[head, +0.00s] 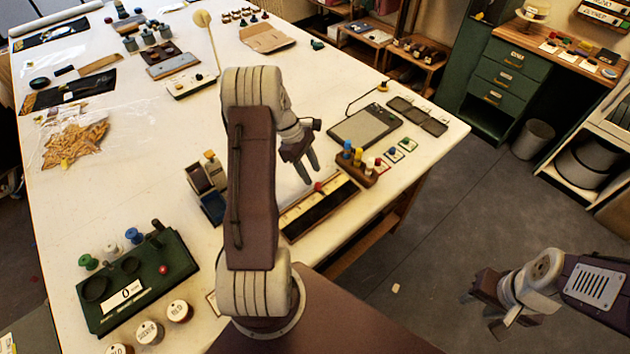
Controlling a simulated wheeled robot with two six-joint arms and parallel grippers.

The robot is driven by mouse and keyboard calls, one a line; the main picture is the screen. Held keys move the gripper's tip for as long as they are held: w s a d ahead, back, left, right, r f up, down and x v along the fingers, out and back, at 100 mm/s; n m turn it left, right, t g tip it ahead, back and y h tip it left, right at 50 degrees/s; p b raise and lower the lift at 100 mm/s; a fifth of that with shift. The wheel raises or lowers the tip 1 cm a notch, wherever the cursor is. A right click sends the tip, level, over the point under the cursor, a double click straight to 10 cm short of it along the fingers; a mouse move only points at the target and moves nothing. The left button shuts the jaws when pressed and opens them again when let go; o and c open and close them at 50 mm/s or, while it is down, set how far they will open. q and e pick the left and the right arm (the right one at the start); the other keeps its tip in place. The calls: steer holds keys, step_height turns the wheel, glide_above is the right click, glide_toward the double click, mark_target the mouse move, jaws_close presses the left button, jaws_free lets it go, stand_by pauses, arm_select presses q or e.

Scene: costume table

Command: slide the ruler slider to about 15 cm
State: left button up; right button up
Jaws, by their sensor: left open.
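The ruler slider (325,212) is a long wooden block with a pale scale strip and a dark slot, lying near the table's right edge. Its red knob (318,186) stands at the strip's far side, near the middle of the length. The scale numbers are too small to read. My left gripper (309,177) is open and points down just above and behind the red knob. I cannot tell whether a finger touches it. My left arm covers the area left of the ruler. My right gripper (482,312) hangs over the floor at the lower right, away from the table; its jaw opening is unclear.
A wooden rack with coloured pegs (357,166) stands close to the ruler's right end. A grey tablet (365,126) lies behind it. A wooden stand (206,175) is left of my arm. A green tray (137,281) with spools sits at the front left.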

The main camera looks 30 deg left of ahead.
arm_select(q)
steer(key=shift+v, duration=2.2)
steer(key=shift+s, duration=0.1)
